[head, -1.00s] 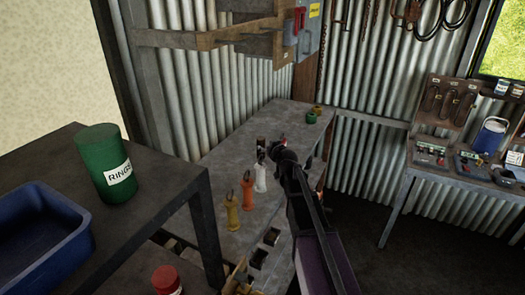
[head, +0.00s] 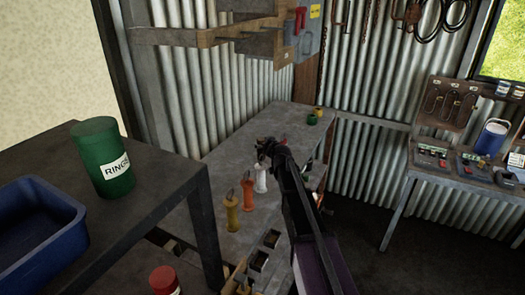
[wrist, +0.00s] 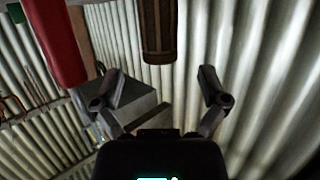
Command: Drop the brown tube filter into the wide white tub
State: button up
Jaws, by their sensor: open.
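In the wrist view the brown tube filter (wrist: 158,32) shows at the top middle, ahead of the fingers and between their lines, with a darker band near its lower end. My gripper (wrist: 157,90) has its two fingers spread apart with nothing between them. In the head view my gripper (head: 266,150) is over the grey bench, just behind the white tube (head: 260,178), and the brown filter is hidden or too dark to make out there. I cannot make out a wide white tub in either view.
Yellow (head: 232,214) and orange (head: 247,195) tubes stand on the bench (head: 205,180). A red tube (wrist: 62,45) is at the wrist view's upper left. A dark table at left holds a blue tub (head: 40,240) and a green canister (head: 102,158). A wall cabinet (head: 255,35) overhangs the bench.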

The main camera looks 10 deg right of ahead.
aim_at(262, 141)
jog(key=shift+b+x, duration=0.6)
jog(key=shift+x, duration=1.75)
grip_shut()
jog(key=shift+r, duration=0.2)
